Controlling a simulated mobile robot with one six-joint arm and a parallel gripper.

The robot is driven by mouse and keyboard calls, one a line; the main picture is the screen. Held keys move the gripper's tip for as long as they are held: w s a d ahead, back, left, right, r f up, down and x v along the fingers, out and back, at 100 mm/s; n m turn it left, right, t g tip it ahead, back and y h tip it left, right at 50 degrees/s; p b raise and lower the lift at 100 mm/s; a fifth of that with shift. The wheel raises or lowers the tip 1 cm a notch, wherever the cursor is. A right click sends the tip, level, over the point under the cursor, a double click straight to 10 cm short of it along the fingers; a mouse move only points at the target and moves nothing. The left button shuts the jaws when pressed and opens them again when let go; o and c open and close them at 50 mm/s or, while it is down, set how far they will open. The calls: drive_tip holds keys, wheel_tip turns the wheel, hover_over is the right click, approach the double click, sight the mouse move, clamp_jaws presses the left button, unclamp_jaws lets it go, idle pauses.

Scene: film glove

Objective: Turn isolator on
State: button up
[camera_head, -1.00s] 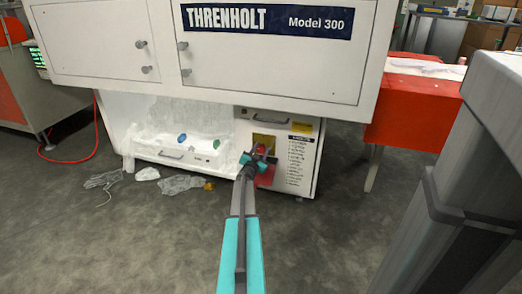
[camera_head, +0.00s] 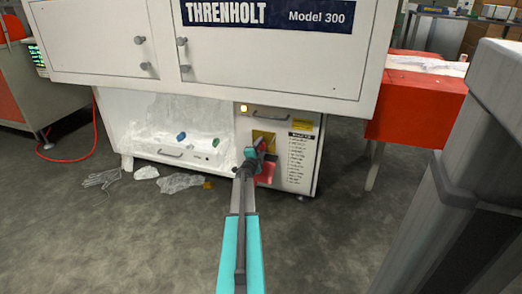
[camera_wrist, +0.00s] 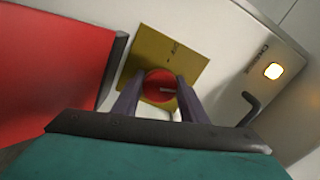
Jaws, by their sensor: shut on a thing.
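The isolator is a round red knob (camera_wrist: 158,84) on a yellow plate (camera_wrist: 172,55) in the wrist view. My gripper (camera_wrist: 153,97) has one finger on each side of the knob and is shut on it. In the head view the yellow plate (camera_head: 263,136) is on the cabinet's lower right front, and my gripper (camera_head: 256,150) covers the knob. A lamp (camera_wrist: 273,71) beside the plate glows yellowish white; it is also lit in the head view (camera_head: 243,107).
A red panel (camera_wrist: 55,60) stands close on the left in the wrist view. A black handle (camera_wrist: 249,108) is to the right. Clear plastic scraps (camera_head: 180,183) and a glove-like film piece (camera_head: 101,179) lie on the floor.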

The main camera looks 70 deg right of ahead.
drive_tip(key=m+b, duration=0.1)
drive_tip(key=m, duration=0.2)
drive_tip(key=shift+b, duration=0.35)
drive_tip(key=shift+o, duration=0.2)
drive_tip(key=shift+m, duration=0.4)
drive_tip(key=shift+c, duration=0.2)
drive_tip(key=o, duration=1.1)
drive_tip(key=shift+c, duration=0.2)
drive_tip(key=shift+s+a+r+p, duration=0.1)
drive_tip(key=shift+a+p, duration=0.25)
drive_tip(key=shift+a, duration=0.75)
drive_tip(key=a+p, duration=0.3)
drive_tip(key=a, duration=0.8)
drive_tip(key=shift+s+a, duration=0.3)
drive_tip(key=shift+s, duration=0.05)
